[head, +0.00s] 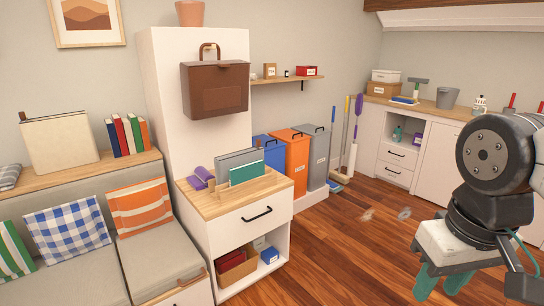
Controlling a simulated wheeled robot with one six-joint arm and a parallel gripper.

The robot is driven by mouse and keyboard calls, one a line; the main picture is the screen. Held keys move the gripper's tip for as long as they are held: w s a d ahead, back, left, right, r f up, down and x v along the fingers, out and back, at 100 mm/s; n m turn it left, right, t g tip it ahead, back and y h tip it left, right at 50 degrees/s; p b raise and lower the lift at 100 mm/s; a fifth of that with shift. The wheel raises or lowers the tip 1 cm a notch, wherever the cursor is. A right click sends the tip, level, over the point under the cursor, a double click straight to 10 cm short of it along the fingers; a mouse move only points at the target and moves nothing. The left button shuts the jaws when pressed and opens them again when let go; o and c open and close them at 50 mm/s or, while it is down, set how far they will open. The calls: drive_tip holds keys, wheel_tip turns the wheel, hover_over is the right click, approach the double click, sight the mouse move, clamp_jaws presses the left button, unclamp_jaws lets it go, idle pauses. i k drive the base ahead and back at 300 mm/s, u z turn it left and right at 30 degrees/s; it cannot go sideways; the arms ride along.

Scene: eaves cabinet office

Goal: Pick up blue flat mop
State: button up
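The blue flat mop (335,186) stands upright in the far corner, to the right of the grey bin. Its blue handle top shows above, and its flat blue head rests on the floor. It is small in view and partly hidden by the bin. My gripper (441,284) hangs at the lower right, with two teal fingers pointing down and spread apart. Nothing shows between them. It is much nearer to me than the mop and well apart from it.
A broom (341,178) and a purple-topped tool (352,160) stand close beside the mop. A grey bin (317,160), orange bin (298,165) and drawer unit (250,230) stand left. A white cabinet (397,172) stands right. The wooden floor (350,245) between is mostly clear, with small blurred items.

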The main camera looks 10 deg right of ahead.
sight(333, 186)
drive_tip(key=z, duration=0.35)
drive_tip(key=i, duration=2.55)
drive_tip(key=z, duration=0.25)
drive_tip(key=i, duration=3.15)
drive_tip(key=u, duration=0.15)
